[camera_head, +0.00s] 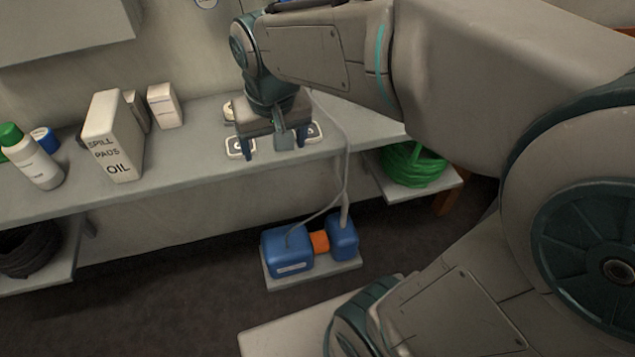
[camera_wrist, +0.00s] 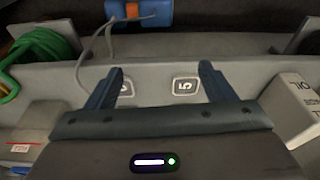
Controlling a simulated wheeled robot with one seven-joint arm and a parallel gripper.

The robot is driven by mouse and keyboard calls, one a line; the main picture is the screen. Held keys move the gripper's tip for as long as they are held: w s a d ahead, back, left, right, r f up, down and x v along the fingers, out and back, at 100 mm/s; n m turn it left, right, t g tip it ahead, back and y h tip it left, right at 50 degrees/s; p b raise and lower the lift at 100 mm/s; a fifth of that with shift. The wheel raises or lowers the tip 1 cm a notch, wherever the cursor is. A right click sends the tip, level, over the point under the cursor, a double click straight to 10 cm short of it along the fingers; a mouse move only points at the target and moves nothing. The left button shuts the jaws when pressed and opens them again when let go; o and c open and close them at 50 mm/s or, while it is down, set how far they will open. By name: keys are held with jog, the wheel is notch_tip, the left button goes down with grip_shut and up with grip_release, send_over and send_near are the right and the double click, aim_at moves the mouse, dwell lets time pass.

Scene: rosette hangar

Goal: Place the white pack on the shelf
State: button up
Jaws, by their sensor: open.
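A large white pack lettered "SPILL PADS OIL" (camera_head: 112,140) stands upright on the long grey shelf (camera_head: 200,155), left of my gripper. It also shows, partly cut off, at the right edge of the wrist view (camera_wrist: 292,112). A smaller white box (camera_head: 165,105) stands behind it to the right. My gripper (camera_head: 275,142) is open, pointing down over the shelf, with nothing visible between its fingers in the wrist view (camera_wrist: 162,77). The gripper hides part of the markers.
A white bottle with a green cap (camera_head: 35,160) and a blue-topped item (camera_head: 43,138) stand at the left. A green hose coil (camera_head: 412,165) lies on a lower right shelf. A grey cable hangs near my gripper.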

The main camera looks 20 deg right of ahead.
jog(key=s+d+f, duration=0.5)
jog(key=s, duration=0.3)
jog(key=shift+s, duration=0.15)
jog(key=shift+d, duration=0.1)
